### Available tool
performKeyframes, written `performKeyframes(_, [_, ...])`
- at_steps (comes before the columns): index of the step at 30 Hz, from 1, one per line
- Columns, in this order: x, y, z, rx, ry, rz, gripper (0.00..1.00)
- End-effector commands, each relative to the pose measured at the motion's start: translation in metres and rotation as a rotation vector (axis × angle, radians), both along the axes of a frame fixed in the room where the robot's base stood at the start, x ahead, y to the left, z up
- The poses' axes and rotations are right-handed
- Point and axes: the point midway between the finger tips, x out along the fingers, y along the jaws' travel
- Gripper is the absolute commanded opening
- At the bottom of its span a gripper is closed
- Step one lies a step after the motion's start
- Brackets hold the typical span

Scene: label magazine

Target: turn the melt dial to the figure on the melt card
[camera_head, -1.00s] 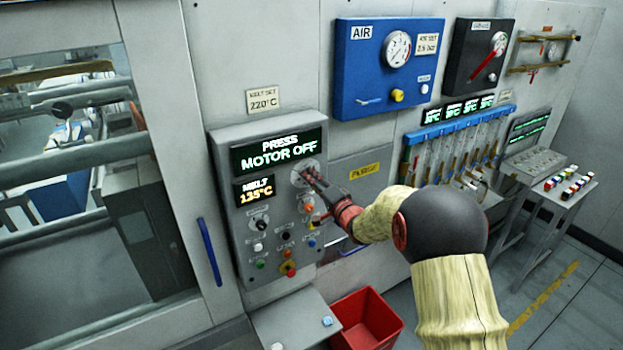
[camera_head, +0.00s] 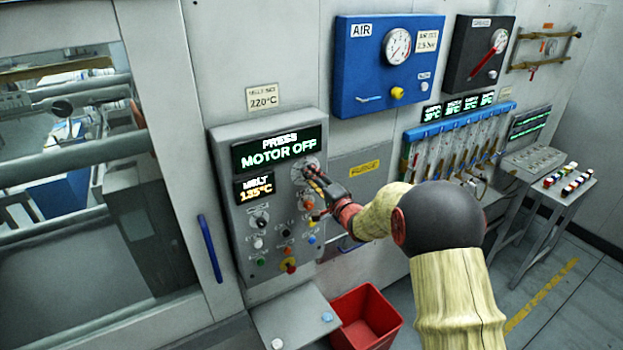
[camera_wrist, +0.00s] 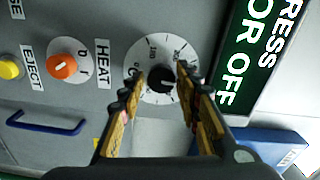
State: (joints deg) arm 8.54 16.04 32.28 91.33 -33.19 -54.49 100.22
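The melt dial is a black knob (camera_wrist: 161,79) on a round white scale (camera_wrist: 140,62) in the wrist view. In the head view its plate (camera_head: 305,165) is at the upper right of the grey press panel, partly hidden by my gripper (camera_head: 312,174). In the wrist view my gripper (camera_wrist: 160,76) is open, one finger on each side of the knob, with narrow gaps apparent; contact is hard to judge. The melt card (camera_head: 264,97) above the panel reads 220°C. The amber melt display (camera_head: 255,188) appears to read 135°C. The knob's pointer setting is unclear.
The orange heat knob (camera_wrist: 63,66) and yellow eject button (camera_wrist: 9,68) lie near the dial. The press screen (camera_head: 278,149) reads MOTOR OFF. A blue door handle (camera_head: 210,248) is left of the panel; a red bin (camera_head: 364,312) stands below.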

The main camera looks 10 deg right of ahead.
Motion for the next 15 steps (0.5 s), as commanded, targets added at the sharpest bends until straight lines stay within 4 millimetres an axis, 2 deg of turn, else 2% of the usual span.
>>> performKeyframes(6, [0.0001, 0.0005, 0.0007, -0.001, -0.001, 0.001, 0.46])
performKeyframes(15, [-0.0013, -0.0001, 0.0012, 0.0, -0.002, 0.001, 0.46])
